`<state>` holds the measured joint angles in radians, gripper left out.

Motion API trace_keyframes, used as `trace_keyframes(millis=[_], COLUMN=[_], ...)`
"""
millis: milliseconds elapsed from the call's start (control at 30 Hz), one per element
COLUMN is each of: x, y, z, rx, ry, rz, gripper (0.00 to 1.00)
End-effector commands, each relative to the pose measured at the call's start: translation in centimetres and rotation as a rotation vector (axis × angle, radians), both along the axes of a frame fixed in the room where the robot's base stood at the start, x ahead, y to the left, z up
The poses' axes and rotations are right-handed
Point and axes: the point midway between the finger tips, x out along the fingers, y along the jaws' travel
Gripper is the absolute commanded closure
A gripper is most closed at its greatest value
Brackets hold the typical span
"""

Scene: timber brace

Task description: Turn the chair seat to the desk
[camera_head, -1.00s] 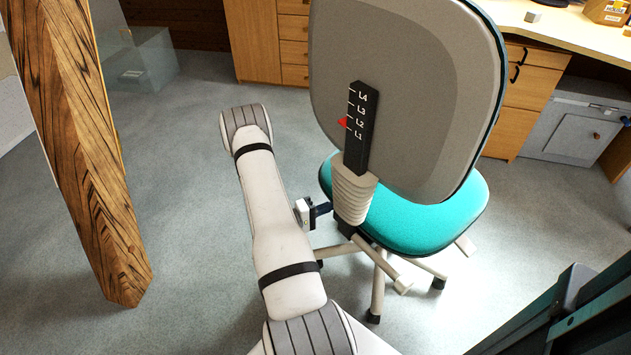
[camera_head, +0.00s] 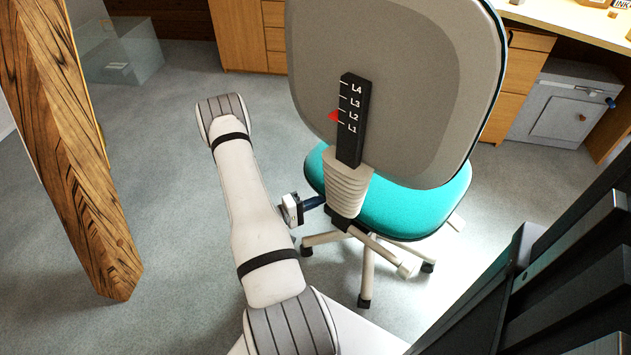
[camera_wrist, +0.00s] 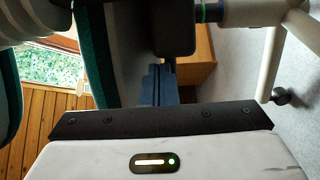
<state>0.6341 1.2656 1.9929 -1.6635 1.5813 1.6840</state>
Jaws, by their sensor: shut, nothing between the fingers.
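The swivel chair has a grey backrest (camera_head: 410,70) with its rear towards my body camera, and a teal seat (camera_head: 410,207) partly hidden behind it. A black strip marked L1 to L4 with a red pointer runs down the backrest to a ribbed pale sleeve (camera_head: 347,187). The wooden desk (camera_head: 575,25) stands beyond the chair at the back right. My gripper (camera_head: 316,202) is low at the left of the sleeve, its dark blue fingers shut and pointing at the chair. The wrist view shows the fingers (camera_wrist: 160,85) close to chair parts; contact is unclear.
A patterned timber post (camera_head: 75,150) stands at the left. Wooden drawers (camera_head: 250,35) and a grey cabinet (camera_head: 565,105) are at the back. Dark slatted structure (camera_head: 580,270) fills the lower right. Grey floor is open between post and chair, and right of the chair.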

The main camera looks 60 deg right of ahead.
Motion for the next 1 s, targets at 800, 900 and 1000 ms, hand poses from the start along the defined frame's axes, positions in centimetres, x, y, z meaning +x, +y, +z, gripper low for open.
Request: trace_keyframes(millis=[800,900,1000], x=[6.8,6.8,6.8], y=[8.5,8.7,8.7], z=[0.1,0.0,0.0], rx=[-0.002,-0.002,-0.002], ry=[-0.002,-0.002,-0.002], rz=[0.008,0.008,0.008], gripper=[1.00,1.00,1.00])
